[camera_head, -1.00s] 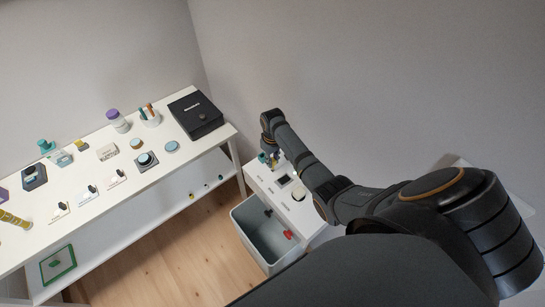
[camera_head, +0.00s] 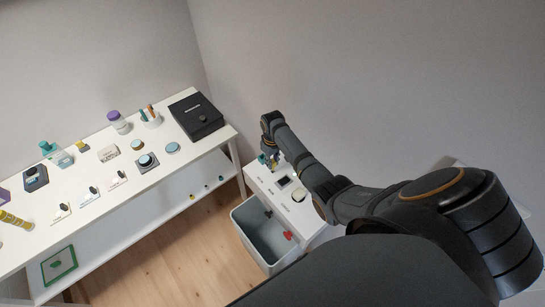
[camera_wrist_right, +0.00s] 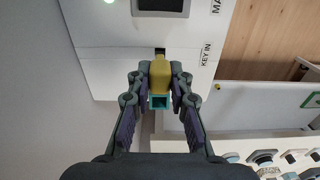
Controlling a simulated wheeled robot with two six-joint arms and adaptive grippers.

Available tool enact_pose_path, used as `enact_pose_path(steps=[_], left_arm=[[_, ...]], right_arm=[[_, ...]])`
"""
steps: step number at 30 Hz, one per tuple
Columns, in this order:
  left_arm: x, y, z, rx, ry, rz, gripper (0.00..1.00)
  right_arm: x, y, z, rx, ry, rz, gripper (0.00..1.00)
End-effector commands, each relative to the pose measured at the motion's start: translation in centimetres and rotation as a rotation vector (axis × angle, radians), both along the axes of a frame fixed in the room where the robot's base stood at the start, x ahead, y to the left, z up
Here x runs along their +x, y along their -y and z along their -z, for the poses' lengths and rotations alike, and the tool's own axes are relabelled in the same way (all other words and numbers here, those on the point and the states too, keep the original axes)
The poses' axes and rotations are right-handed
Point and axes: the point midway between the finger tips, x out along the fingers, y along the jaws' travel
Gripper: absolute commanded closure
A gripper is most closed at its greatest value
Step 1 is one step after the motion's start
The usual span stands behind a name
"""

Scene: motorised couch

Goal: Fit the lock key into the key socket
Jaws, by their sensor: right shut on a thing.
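My right gripper (camera_wrist_right: 159,88) is shut on the lock key (camera_wrist_right: 160,74), a yellow piece with a square teal end (camera_wrist_right: 160,102). The key points away from the wrist toward a dark slot, the key socket (camera_wrist_right: 160,51), in the white unit beside the "KEY IN" label. The key's far end is at or just by the slot; whether it is inside I cannot tell. In the head view the right gripper (camera_head: 270,160) is small and sits over the far end of the white unit (camera_head: 277,197). My left gripper is not in view.
A dark framed panel (camera_wrist_right: 161,5) is on the white unit. A grey bin (camera_head: 262,240) with a red item stands below. To the left, a long white table (camera_head: 110,165) carries a black box (camera_head: 196,114) and several small objects. Wooden floor is clear between.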

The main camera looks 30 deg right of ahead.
Motion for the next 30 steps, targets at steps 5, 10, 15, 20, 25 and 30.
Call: enact_pose_path(steps=[5, 10, 15, 20, 25, 30], left_arm=[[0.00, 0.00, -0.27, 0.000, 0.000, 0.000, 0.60], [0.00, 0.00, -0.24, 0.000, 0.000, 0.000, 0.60], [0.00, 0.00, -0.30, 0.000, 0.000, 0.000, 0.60], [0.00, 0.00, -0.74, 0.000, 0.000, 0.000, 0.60], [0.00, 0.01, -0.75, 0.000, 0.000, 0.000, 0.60], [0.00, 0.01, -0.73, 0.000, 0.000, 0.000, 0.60]], right_arm=[[0.00, -0.01, -0.05, 0.000, 0.000, 0.000, 1.00], [0.01, -0.01, -0.03, 0.000, 0.000, 0.000, 1.00], [0.01, -0.01, -0.06, 0.000, 0.000, 0.000, 1.00], [0.02, -0.02, -0.19, 0.000, 0.000, 0.000, 1.00], [0.02, -0.01, -0.03, 0.000, 0.000, 0.000, 1.00], [0.02, -0.01, -0.01, 0.000, 0.000, 0.000, 1.00]])
